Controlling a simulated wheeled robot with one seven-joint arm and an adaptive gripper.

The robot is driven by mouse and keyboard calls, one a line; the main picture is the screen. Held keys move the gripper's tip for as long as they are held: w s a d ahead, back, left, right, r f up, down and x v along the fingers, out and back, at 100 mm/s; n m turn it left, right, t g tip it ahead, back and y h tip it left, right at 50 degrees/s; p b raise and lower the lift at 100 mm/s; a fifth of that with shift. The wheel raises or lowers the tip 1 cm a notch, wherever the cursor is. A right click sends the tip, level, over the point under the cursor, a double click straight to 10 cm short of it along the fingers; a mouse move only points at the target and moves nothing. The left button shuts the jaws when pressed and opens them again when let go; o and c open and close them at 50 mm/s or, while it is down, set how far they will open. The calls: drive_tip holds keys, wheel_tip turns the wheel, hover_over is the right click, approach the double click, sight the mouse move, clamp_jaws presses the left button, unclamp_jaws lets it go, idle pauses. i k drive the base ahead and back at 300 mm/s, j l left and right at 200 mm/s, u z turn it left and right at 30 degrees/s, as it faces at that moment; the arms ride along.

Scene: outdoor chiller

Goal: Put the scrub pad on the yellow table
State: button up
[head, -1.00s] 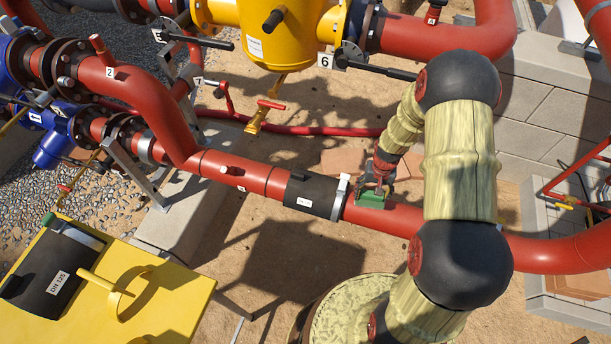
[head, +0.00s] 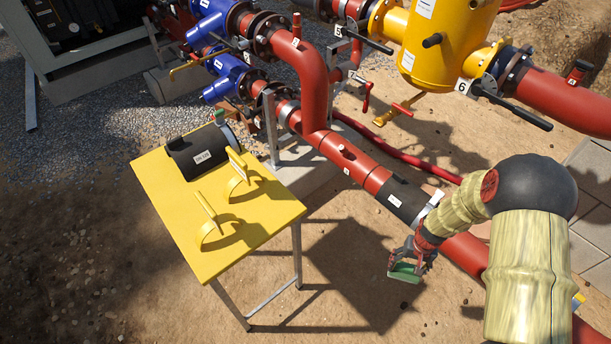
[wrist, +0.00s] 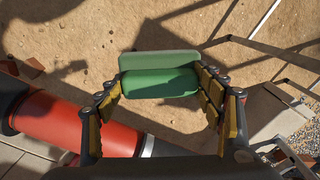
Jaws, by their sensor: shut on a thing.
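The green scrub pad (head: 405,273) is in my gripper (head: 412,262), in front of the red pipe and to the right of the yellow table. In the wrist view the scrub pad (wrist: 160,75) lies between the two fingers of my gripper (wrist: 163,88), with sandy ground below it. The gripper is shut on it. The yellow table (head: 160,197) stands at left centre in the head view, with a gap of open ground between its edge and the pad.
On the table are a black cylinder (head: 201,153) with a label and two yellow strap-like rings (head: 217,230) with handles. A red pipe (head: 361,172) runs behind the table and past my gripper. Blue valves (head: 232,75) stand behind. The table's front left top is clear.

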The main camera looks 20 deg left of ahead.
sight(167, 185)
drive_tip(key=u, duration=0.95)
drive_tip(key=j+u, duration=0.1)
drive_tip(key=u, duration=0.85)
drive_tip(key=j+u, duration=0.1)
drive_tip(key=u, duration=1.3)
drive_tip(key=i+j+z, duration=0.15)
drive_tip(key=i, duration=0.35)
drive_tip(key=i+z, duration=0.1)
drive_tip(key=i, duration=0.4)
drive_tip(key=i+j+z, duration=0.15)
drive_tip(key=i, duration=0.35)
drive_tip(key=i+z, duration=0.45)
drive_tip(key=i, duration=1.3)
drive_tip(key=i+j+z, duration=0.25)
drive_tip(key=i, duration=0.2)
drive_tip(key=i+j+z, duration=0.2)
drive_tip(key=i, duration=0.3)
drive_tip(key=l+z, duration=0.1)
drive_tip(key=z, duration=1.65)
